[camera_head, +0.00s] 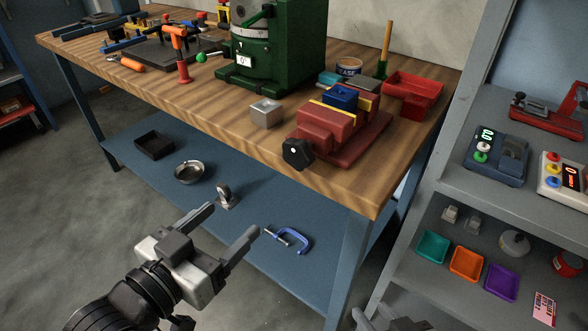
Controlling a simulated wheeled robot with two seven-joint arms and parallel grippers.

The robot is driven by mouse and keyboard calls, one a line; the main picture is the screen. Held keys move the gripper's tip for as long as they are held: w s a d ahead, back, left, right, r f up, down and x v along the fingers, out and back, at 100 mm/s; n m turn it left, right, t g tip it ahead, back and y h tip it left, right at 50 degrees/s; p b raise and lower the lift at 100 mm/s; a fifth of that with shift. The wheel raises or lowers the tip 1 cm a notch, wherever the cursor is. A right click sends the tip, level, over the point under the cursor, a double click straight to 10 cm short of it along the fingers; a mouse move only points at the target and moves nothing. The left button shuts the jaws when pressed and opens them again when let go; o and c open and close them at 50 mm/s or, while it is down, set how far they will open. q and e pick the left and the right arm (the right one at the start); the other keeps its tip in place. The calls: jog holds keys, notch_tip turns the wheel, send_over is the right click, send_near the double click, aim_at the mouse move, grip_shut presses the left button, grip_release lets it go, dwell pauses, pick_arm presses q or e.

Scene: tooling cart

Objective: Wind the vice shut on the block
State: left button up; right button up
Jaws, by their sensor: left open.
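The red vice (325,130) sits on the wooden bench near its front right corner. Its black knob (298,153) faces the front edge. A blue block (341,96) sits in the vice between yellow jaw strips; I cannot tell whether both strips touch it. My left gripper (233,219) is open and empty, in front of the bench and below its top, apart from the knob. Part of my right gripper (385,319) shows at the bottom edge, mostly cut off; its opening cannot be made out.
A grey metal cube (266,114) lies left of the vice. A green machine (272,50) stands behind it. A red tray (412,90) and a round tin (347,70) are behind the vice. A grey shelf unit (450,190) stands right. A lower blue shelf (250,235) holds a clamp (290,240).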

aim_at(294, 155)
pick_arm(q)
notch_tip(294, 155, up, 5)
jog(key=d+m+h, duration=0.2)
jog(key=x, duration=1.5)
jog(key=shift+s, duration=0.1)
jog(key=c, duration=1)
